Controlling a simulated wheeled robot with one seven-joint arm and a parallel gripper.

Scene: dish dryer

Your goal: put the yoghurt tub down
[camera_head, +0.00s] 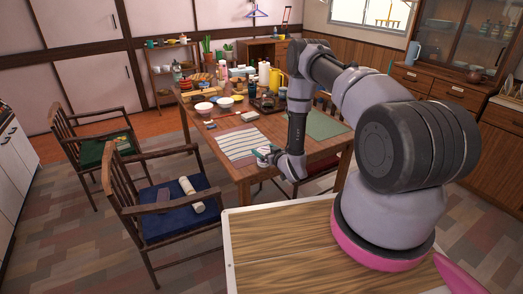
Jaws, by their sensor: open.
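My gripper (265,153) is open at the near edge of the dining table (240,172), beside the right end of a striped cloth (238,145). A small pale and teal patch shows at its fingertips. I cannot tell whether this is the yoghurt tub or part of the gripper. I cannot pick out the tub for certain anywhere else. A white bowl (204,108) and another light bowl (225,102) stand farther back on the table. My arm hides part of the table's right side.
Bottles, a yellow cup (275,82) and other items crowd the table's back. A green mat (325,125) lies at the right. Two wooden chairs stand at the left; the nearer one's blue seat (180,212) bears a pale roll (191,195). A wood-topped surface (290,255) lies in front.

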